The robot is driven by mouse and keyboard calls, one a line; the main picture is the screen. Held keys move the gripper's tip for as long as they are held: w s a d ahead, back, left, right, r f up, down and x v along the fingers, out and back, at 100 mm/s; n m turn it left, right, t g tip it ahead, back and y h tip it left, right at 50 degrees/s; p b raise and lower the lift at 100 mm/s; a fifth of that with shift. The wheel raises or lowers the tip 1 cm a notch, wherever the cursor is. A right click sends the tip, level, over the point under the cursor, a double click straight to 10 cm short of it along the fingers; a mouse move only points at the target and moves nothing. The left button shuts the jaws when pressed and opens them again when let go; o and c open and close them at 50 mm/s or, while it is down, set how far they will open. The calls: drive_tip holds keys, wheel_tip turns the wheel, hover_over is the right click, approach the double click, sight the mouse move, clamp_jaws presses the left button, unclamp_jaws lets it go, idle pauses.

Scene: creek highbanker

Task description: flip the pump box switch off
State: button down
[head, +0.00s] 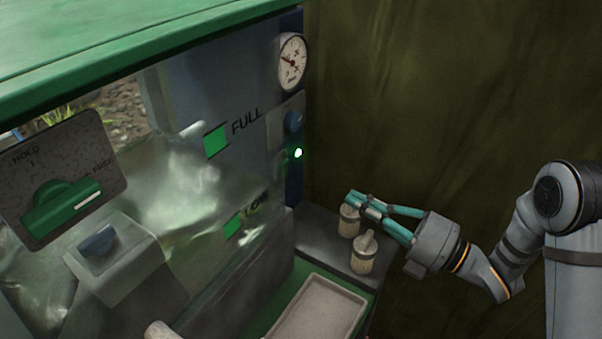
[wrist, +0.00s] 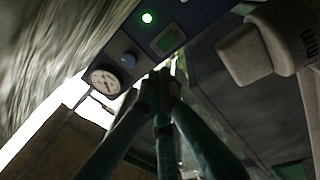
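The dark blue pump box panel (head: 293,185) stands edge-on at the middle right in the head view, with a lit green lamp (head: 298,153) on it. In the wrist view, the lamp (wrist: 147,18) glows beside a green rectangular piece (wrist: 167,40) in a dark frame, which looks like the switch; its position is unclear. My gripper (head: 357,198) is right of the panel and apart from it, above the small jars. Its teal fingers converge at the tips, also in the wrist view (wrist: 160,82), and look shut with nothing visible between them.
A white gauge (head: 292,62) and blue knob (head: 294,122) are above the lamp. Two brush-like jars (head: 364,253) stand on a dark ledge below my gripper. A grey tray (head: 318,312) lies in front. A green lever (head: 62,207) is at left.

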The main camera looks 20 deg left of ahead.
drive_tip(key=shift+a, duration=0.1)
drive_tip(key=p+x, duration=0.3)
drive_tip(key=x, duration=1.1)
drive_tip(key=shift+w+a+r+h+p, duration=0.2)
drive_tip(key=shift+h+p, duration=0.3)
drive_tip(key=shift+p, duration=0.35)
